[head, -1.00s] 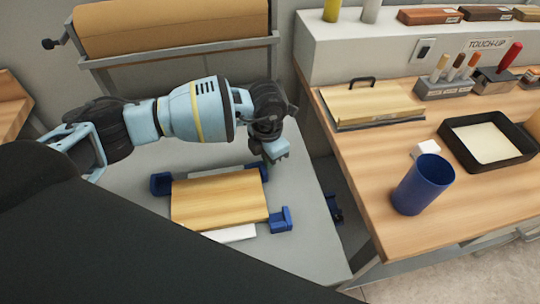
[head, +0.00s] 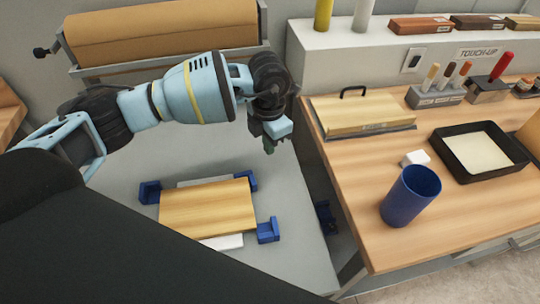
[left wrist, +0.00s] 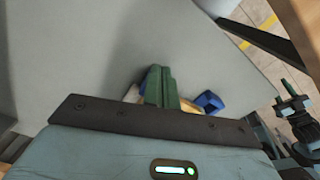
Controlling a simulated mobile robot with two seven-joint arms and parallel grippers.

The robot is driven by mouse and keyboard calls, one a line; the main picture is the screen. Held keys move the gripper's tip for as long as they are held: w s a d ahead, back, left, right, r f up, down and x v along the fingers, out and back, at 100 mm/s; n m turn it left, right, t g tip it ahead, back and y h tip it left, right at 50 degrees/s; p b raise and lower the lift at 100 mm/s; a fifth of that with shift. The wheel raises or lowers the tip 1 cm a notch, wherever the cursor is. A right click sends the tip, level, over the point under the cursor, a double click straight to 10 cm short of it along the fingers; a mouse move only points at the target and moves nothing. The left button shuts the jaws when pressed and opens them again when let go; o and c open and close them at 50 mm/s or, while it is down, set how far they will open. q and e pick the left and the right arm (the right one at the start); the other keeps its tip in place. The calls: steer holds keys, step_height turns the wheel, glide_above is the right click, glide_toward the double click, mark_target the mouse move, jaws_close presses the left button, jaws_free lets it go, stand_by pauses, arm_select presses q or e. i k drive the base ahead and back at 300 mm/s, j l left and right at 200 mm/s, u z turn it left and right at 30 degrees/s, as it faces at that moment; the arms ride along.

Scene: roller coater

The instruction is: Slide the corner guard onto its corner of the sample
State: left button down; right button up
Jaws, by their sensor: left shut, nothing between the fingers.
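The sample (head: 208,208) is a flat wood-grain panel on the grey table. Blue corner guards sit at its far left corner (head: 149,192) and far right corner (head: 248,180). Another blue guard (head: 268,231) is beside the near right corner; I cannot tell if it touches. The near left corner is hidden by my dark body. My left gripper (head: 269,149) is shut and empty, above the table beyond the far right guard. In the left wrist view its green fingers (left wrist: 160,70) are together, partly covering the panel; a blue guard (left wrist: 209,101) shows right of them. A dark gripper with green tips (left wrist: 289,104), seemingly my right, is at the right edge.
A white strip (head: 222,242) lies along the panel's near edge. A gap separates the table from the wooden bench (head: 350,190), which holds a blue cup (head: 410,196), a black tray (head: 444,150) and a handled board (head: 361,112). A brown roll (head: 160,38) stands behind.

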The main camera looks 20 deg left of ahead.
mark_target(150, 191)
steer(key=k, duration=1)
